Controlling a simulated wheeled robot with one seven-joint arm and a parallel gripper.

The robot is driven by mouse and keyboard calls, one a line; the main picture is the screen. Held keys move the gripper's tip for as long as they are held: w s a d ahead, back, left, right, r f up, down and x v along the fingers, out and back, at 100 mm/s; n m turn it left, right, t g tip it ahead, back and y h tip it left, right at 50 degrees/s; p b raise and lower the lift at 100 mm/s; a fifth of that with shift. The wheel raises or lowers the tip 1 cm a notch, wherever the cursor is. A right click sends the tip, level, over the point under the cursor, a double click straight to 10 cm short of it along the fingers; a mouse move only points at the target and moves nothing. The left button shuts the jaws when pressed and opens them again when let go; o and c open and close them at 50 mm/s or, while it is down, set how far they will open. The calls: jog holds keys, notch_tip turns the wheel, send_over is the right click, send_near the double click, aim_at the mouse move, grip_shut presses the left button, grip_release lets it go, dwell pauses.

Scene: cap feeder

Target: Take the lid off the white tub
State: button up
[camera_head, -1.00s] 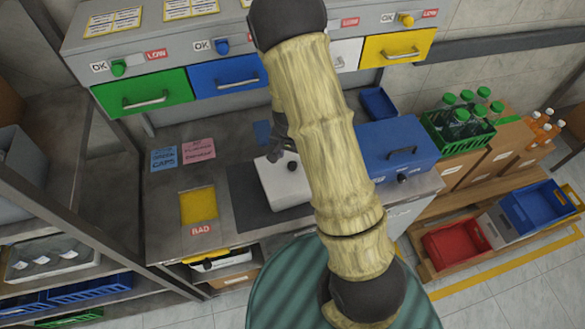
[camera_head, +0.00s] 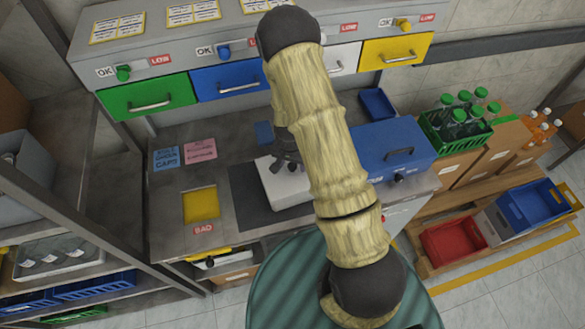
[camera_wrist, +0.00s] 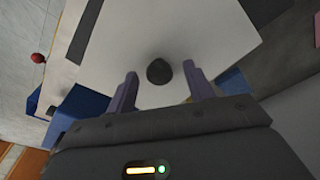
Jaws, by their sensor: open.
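The white tub (camera_head: 290,189) stands on the dark mat of the workbench in the head view, partly hidden by my arm. Its white lid (camera_wrist: 205,32) fills the upper middle of the wrist view, with a dark round knob (camera_wrist: 159,72) on it. My gripper (camera_wrist: 160,82) is open, its two purple fingers standing apart on the left and right of the knob, with gaps on both sides. In the head view my gripper (camera_head: 287,163) is over the tub and hides the knob. How high the fingertips are above the lid I cannot tell.
A blue box (camera_head: 390,150) with a handle stands right of the tub, close to my arm. A yellow BAD square (camera_head: 200,205) and two notes lie left of the mat (camera_head: 245,190). Drawers (camera_head: 230,82) line the back above the bench.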

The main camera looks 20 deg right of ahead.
aim_at(292, 166)
jog(key=shift+c, duration=0.2)
dwell(0.3)
jog(key=c, duration=1)
jog(key=shift+r, duration=0.1)
jog(key=shift+c, duration=0.2)
notch_tip(292, 166, up, 10)
jog(key=b, duration=0.3)
